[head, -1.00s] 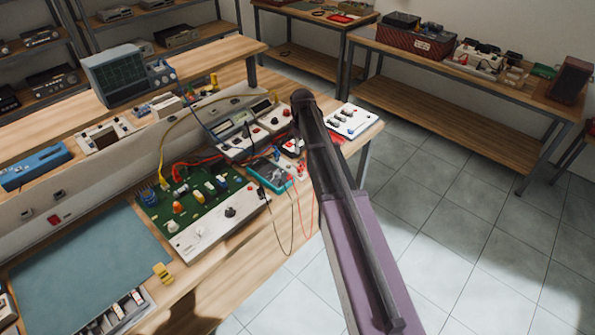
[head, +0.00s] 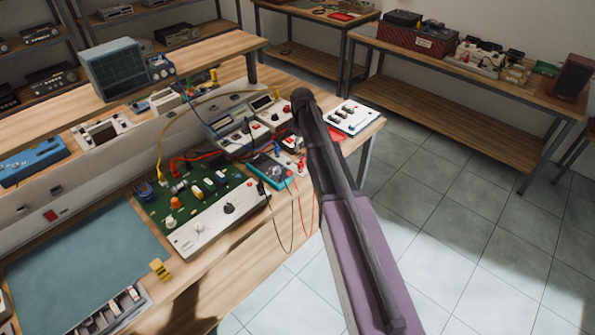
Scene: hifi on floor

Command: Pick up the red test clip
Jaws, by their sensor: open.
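A red lead (head: 215,155) arcs from the green circuit board (head: 172,203) towards the instruments behind it. Small red tips (head: 301,165) show beside the teal multimeter (head: 270,170), near the bench's right end. I cannot tell which red part is the test clip at this size. My arm reaches from the bottom right up over the bench's right end, and hides part of the bench there. My gripper's fingers cannot be made out, and I see nothing held.
A blue-green mat (head: 85,262) covers the bench's left front. A white box with knobs (head: 352,117) stands at the right end. An oscilloscope (head: 118,70) sits on the raised shelf. Loose leads hang over the front edge. Tiled floor (head: 440,215) is clear at right.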

